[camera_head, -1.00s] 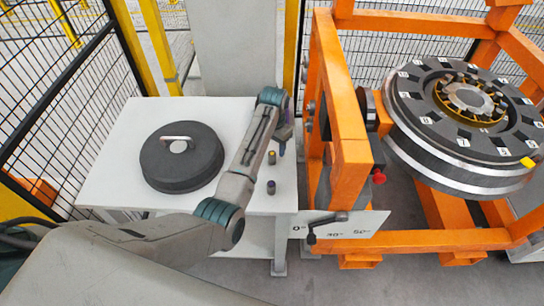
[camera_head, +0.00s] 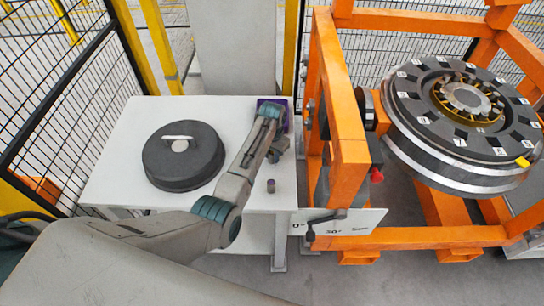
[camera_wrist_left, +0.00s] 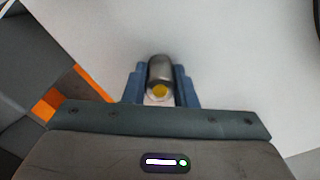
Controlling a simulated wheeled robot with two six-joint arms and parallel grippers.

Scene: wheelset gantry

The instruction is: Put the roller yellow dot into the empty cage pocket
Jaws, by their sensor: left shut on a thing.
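The roller with the yellow dot (camera_wrist_left: 160,78) is between the blue fingers of my left gripper (camera_wrist_left: 160,90) in the left wrist view. It is a short dark metal cylinder with a yellow spot on its end. In the head view the left gripper (camera_head: 279,152) is over the right part of the white table, and the arm hides that roller. I cannot tell whether the roller touches the table. The gold cage (camera_head: 466,117) with rollers is in the wheel's centre on the orange gantry, at right. Its empty pocket is too small to make out. My right gripper is not in view.
A second dark roller (camera_head: 271,186) stands on the white table (camera_head: 120,150), near its right side. A purple tray (camera_head: 266,103) lies behind the arm. A black lid with a handle (camera_head: 182,160) is at left. The orange frame (camera_head: 345,130) rises between table and wheel.

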